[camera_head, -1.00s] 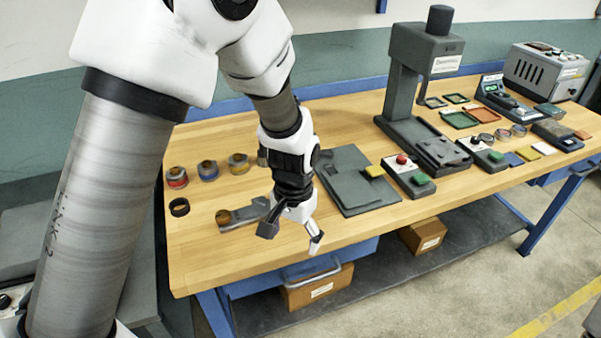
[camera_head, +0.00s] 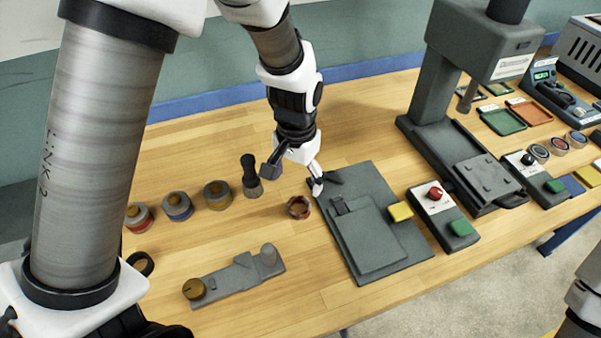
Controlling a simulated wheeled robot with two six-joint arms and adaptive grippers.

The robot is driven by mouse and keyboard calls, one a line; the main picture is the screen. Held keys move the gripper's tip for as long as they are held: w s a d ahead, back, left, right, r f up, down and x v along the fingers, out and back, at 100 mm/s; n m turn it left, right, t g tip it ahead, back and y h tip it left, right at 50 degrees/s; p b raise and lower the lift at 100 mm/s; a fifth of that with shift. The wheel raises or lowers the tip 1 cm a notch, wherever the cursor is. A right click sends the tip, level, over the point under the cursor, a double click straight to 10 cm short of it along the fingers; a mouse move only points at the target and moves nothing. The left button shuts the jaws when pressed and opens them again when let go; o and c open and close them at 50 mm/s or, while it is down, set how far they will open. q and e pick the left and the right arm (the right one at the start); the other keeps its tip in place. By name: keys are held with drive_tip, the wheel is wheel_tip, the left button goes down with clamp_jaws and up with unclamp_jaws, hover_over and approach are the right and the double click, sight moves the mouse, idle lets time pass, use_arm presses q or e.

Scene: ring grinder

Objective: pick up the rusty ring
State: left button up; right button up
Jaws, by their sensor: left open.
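The rusty ring (camera_head: 298,208) is a small reddish-brown ring lying on the wooden bench top, just left of a dark grey plate. My left gripper (camera_head: 293,181) is open and empty, pointing down, with its fingers spread. In the picture its fingertips are just above the ring, one to the upper left and one to the upper right. The ring is apart from the fingers, and the exact height between them is hard to tell. My right gripper is not in view.
The dark grey plate fixture (camera_head: 375,240) with a yellow block (camera_head: 401,211) lies right of the ring. A grey holder (camera_head: 236,277) lies front left. Several small round jars, a dark-handled tool (camera_head: 250,175) and a black ring (camera_head: 140,263) are left. A press (camera_head: 455,130) stands right.

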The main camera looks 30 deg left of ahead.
sight(299, 211)
use_arm(q)
drive_tip(key=shift+w+a+f, duration=0.2)
drive_tip(key=shift+f, duration=0.1)
drive_tip(key=shift+s+d+f+p, duration=0.15)
drive_tip(key=shift+s+d+f, duration=0.25)
drive_tip(key=shift+s+f, duration=0.15)
drive_tip(key=shift+s+d+f+p, duration=0.15)
drive_tip(key=shift+s+d+f, duration=0.25)
drive_tip(key=shift+f, duration=0.2)
drive_tip(key=f, duration=0.3)
drive_tip(key=w+f, duration=0.1)
drive_tip(key=shift+a+f, duration=0.2)
drive_tip(key=shift+a, duration=0.1)
drive_tip(key=shift+s+d+r, duration=0.1)
drive_tip(key=shift+s, duration=0.05)
drive_tip(key=shift+s+r, duration=0.1)
drive_tip(key=shift+s, duration=0.05)
drive_tip(key=c, duration=1.3)
